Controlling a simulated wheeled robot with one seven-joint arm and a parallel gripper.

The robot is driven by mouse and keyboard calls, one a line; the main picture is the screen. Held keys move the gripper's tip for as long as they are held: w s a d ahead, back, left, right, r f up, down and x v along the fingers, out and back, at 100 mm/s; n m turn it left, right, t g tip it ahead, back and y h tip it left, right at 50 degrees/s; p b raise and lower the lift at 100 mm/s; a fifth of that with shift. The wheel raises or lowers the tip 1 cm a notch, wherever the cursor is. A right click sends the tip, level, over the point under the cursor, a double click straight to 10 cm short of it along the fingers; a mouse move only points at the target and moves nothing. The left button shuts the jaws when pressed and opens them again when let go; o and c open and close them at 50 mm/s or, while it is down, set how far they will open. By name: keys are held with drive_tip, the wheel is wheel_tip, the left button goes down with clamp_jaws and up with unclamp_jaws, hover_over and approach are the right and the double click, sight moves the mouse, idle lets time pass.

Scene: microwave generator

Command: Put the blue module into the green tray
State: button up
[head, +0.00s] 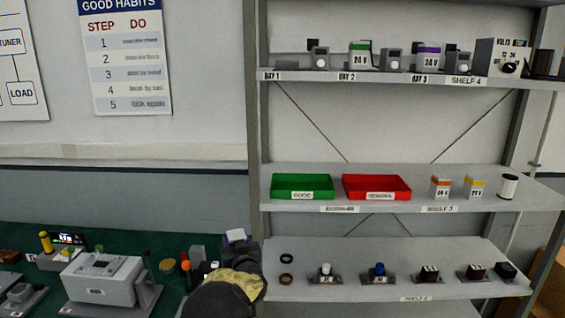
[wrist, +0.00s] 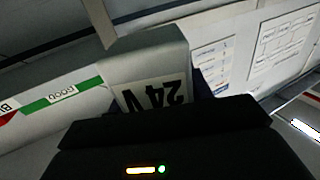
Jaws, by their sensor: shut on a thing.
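My gripper (head: 240,252) is in the lower middle of the head view, in front of the shelf unit's left post. The green tray (head: 287,192) stands on the middle shelf at the left, above and to the right of my gripper. It looks empty.
A red tray (head: 376,187) stands right beside the green one. Orange and yellow modules and a white spool are farther right. The lower shelf (head: 350,289) holds rings and several small mounted parts. A grey device (head: 103,277) and other items crowd the green bench at left.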

drive_tip(key=s+d+f+m+h+b, duration=0.1)
drive_tip(key=s+d+f+h, duration=0.15)
drive_tip(key=d+f, duration=0.75)
drive_tip(key=s+d+f+m+h+b, duration=0.25)
drive_tip(key=d+f, duration=0.35)
drive_tip(key=f, duration=0.7)
drive_tip(key=s+d+f+b, duration=0.1)
drive_tip(key=s+d+f, duration=0.3)
drive_tip(key=s+d, duration=0.2)
drive_tip(key=s+d+f+t+h, duration=0.1)
drive_tip(key=s+d+f, duration=0.3)
drive_tip(key=s+d, duration=0.2)
drive_tip(key=shift+d+f+b, duration=0.2)
drive_tip(key=shift+d+b, duration=0.15)
drive_tip(key=shift+d, duration=0.45)
drive_tip(key=shift+m, duration=0.25)
drive_tip(key=s, duration=0.1)
drive_tip(key=s+r, duration=0.2)
drive_tip(key=s, duration=0.1)
drive_tip(key=shift+d, duration=0.1)
